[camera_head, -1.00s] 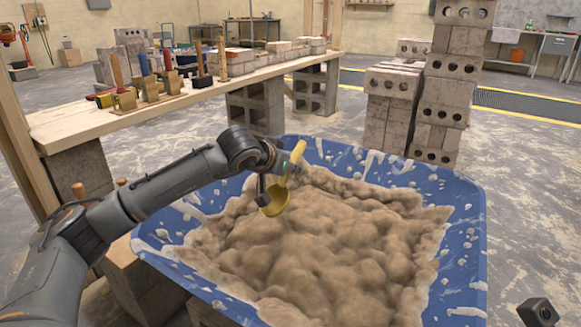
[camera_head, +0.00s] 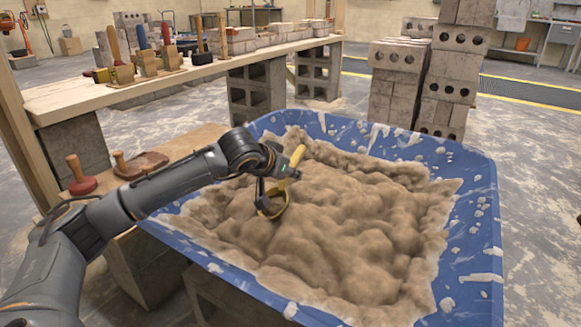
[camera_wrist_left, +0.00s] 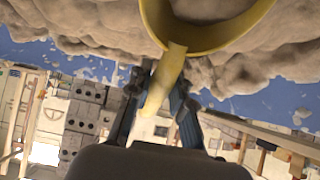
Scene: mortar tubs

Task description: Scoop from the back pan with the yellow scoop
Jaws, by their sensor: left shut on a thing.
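A blue tub (camera_head: 481,205) holds a lumpy heap of brown mortar (camera_head: 350,220); it is the only pan in the head view. My left gripper (camera_head: 282,172) is shut on the handle of the yellow scoop (camera_head: 298,158) over the tub's left part. The scoop's round bowl hangs below the gripper, low at the mortar surface, with brown material visible inside its rim. In the left wrist view, the scoop (camera_wrist_left: 238,38) is against the mortar, its handle running between the fingers. Whether the bowl is sunk in is unclear. My right gripper is out of view.
A wooden plank bench (camera_head: 60,100) with several tools stands at the back left. A lower board (camera_head: 190,146) with a red-based wooden-handled tool (camera_head: 80,177) lies left of the tub, behind my left arm. Stacked blocks (camera_head: 445,85) stand behind the tub. Floor is clear at the right.

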